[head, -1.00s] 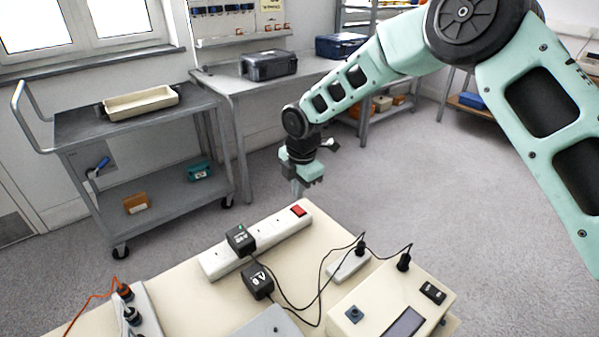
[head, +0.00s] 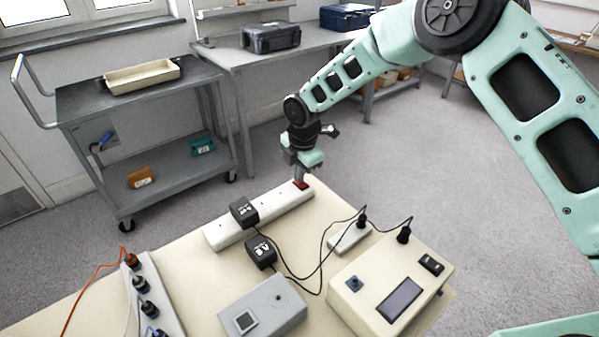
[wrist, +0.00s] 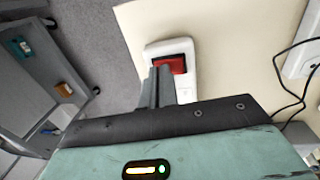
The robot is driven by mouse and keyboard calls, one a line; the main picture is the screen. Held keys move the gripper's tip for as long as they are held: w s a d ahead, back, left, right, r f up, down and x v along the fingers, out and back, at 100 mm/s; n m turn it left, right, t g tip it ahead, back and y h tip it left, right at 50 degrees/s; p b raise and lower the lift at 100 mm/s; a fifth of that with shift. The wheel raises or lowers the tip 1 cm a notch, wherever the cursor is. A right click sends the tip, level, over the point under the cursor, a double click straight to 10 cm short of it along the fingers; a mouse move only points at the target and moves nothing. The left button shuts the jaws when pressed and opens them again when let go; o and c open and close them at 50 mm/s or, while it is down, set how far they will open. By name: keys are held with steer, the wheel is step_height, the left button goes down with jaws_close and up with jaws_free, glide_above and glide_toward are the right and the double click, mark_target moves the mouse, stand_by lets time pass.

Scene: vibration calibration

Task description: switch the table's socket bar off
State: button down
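The white socket bar (head: 273,207) lies along the far edge of the cream table (head: 190,285). Its red rocker switch (head: 301,184) is at the right end, and a black adapter (head: 243,212) is plugged in further left. My gripper (head: 299,176) points down right at the switch. In the wrist view the gripper's fingers (wrist: 160,74) are together, with nothing between them. Their tips overlap the left part of the red switch (wrist: 176,64); whether they touch it I cannot tell. The switch looks dull red.
A second strip with several dark plugs (head: 141,283) is at the left. A black adapter (head: 261,252), a small white block (head: 349,238), a grey box (head: 263,309) and a cream device (head: 390,287) stand nearer, with loose cables. A grey trolley (head: 130,85) stands beyond.

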steer(key=shift+s+d+f, duration=0.1)
steer(key=shift+s+f, duration=0.15)
steer(key=shift+f, duration=0.05)
steer(key=shift+s+d+p, duration=0.3)
steer(key=shift+s+d, duration=0.15)
steer(key=shift+s, duration=0.2)
steer(key=shift+r, duration=0.3)
step_height(320, 180, up, 14)
steer(key=s+p, duration=0.1)
steer(key=p, duration=0.1)
steer(key=shift+d+f, duration=0.15)
steer(key=shift+d, duration=0.25)
